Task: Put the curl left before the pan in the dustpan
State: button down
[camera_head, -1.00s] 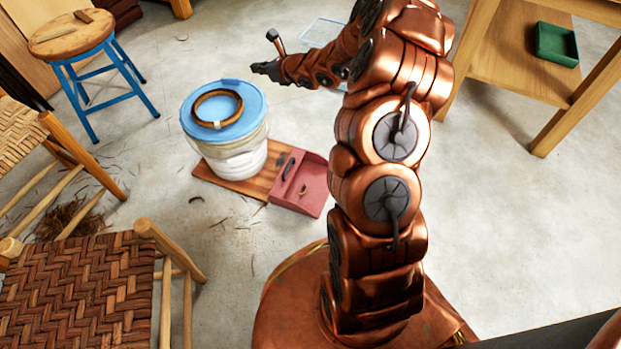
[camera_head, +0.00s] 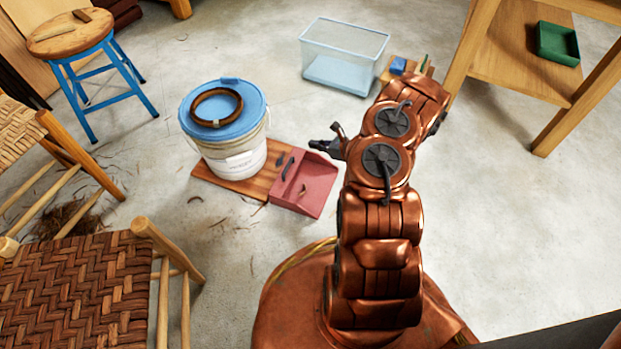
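The pink-red dustpan (camera_head: 316,192) lies on the floor at the right end of a wooden board. A small brown curl (camera_head: 302,190) lies in it, and a dark curved piece (camera_head: 288,168), perhaps its handle, shows at its left side. A dark curl (camera_head: 195,199) lies on the floor left of the dustpan, before the board. Thinner curls (camera_head: 219,222) lie nearby; I cannot tell which one the task means. My gripper (camera_head: 324,138) is open, with its dark fingers spread and nothing seen between them. It is above and right of the dustpan in the picture.
A white bucket (camera_head: 238,164) with a blue lid and brown coil stands on the board (camera_head: 229,181). A woven chair (camera_head: 85,295) and blue stool (camera_head: 84,66) stand left. A clear bin (camera_head: 345,55) stands behind. Floor between chair and dustpan is mostly open.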

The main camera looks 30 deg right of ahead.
jog(key=shift+n+g+y, duration=0.3)
jog(key=shift+n+y, duration=0.3)
jog(key=s+f, duration=0.4)
jog(key=s, duration=0.1)
jog(key=s+a+f, duration=0.1)
jog(key=s+f, duration=0.3)
jog(key=s, duration=0.1)
jog(key=s+f, duration=0.4)
jog(key=s, duration=0.2)
jog(key=shift+a+f+b, duration=0.25)
jog(key=shift+f+b, duration=0.05)
jog(key=shift+f, duration=0.1)
jog(key=shift+s+a+f, duration=0.1)
jog(key=shift+s+f, duration=0.05)
jog(key=shift+s, duration=0.15)
